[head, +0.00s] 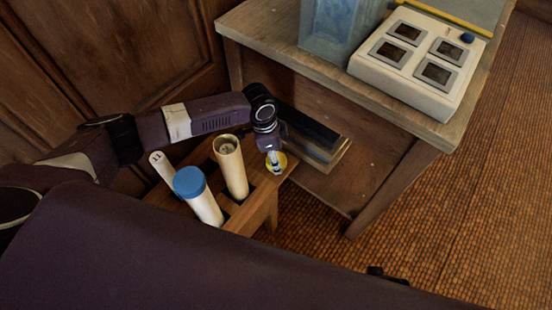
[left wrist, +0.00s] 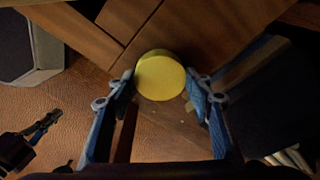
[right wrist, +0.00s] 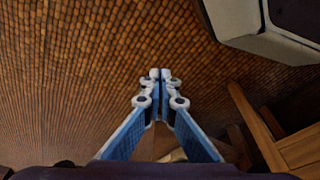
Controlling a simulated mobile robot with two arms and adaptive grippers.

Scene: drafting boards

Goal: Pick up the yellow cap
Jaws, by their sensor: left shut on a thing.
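The yellow cap (head: 281,158) is at the right end of the wooden rack in the head view, partly hidden by my left gripper (head: 273,162). In the left wrist view the round yellow cap (left wrist: 160,76) sits between the two blue fingers of my left gripper (left wrist: 160,84), which is shut on it. The wooden rack's surface lies right behind or under it; I cannot tell whether the cap touches it. My right gripper (right wrist: 161,76) is shut and empty, its fingertips together above the brown floor; it is out of sight in the head view.
The wooden rack (head: 262,201) holds a tube with a blue cap (head: 189,181), an open tube (head: 230,165) and a white strip. A wooden table (head: 280,41) beyond carries a blue translucent container (head: 330,30) and a white box with four dark windows. Woven floor lies clear at right.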

